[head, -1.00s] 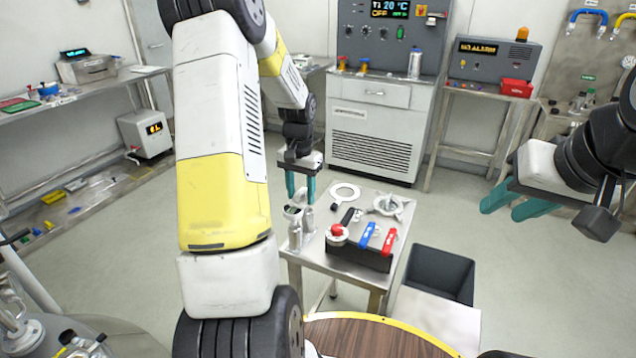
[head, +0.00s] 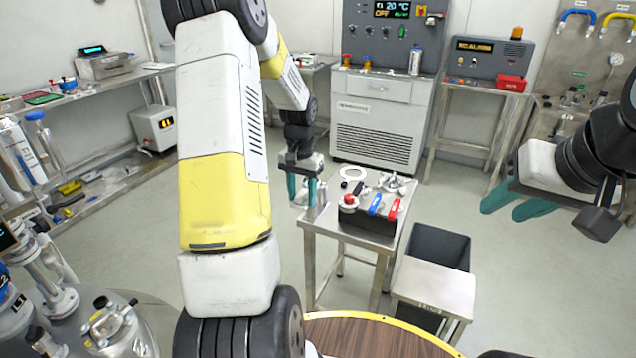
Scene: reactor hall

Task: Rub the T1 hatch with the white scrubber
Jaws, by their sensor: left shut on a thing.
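My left gripper (head: 302,201) points down beside the left edge of the small steel table (head: 325,225). Its teal fingers are shut on a small pale thing, mostly hidden between them. I cannot tell for sure whether it is the white scrubber. My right gripper (head: 503,211) is at the right with its teal fingers apart, empty, over open floor. A rounded metal vessel (head: 150,335) with fittings on top shows at the bottom left, cut by the frame and partly hidden by my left arm. I can make out no T1 label, so I cannot identify the hatch.
The table holds a black block with a red knob (head: 349,199), red and blue handles, a white ring (head: 353,173) and a metal fitting. A dark bin (head: 440,245) and a low steel stand (head: 435,285) are to its right. Pipework (head: 50,275) crowds the left. Floor behind is free.

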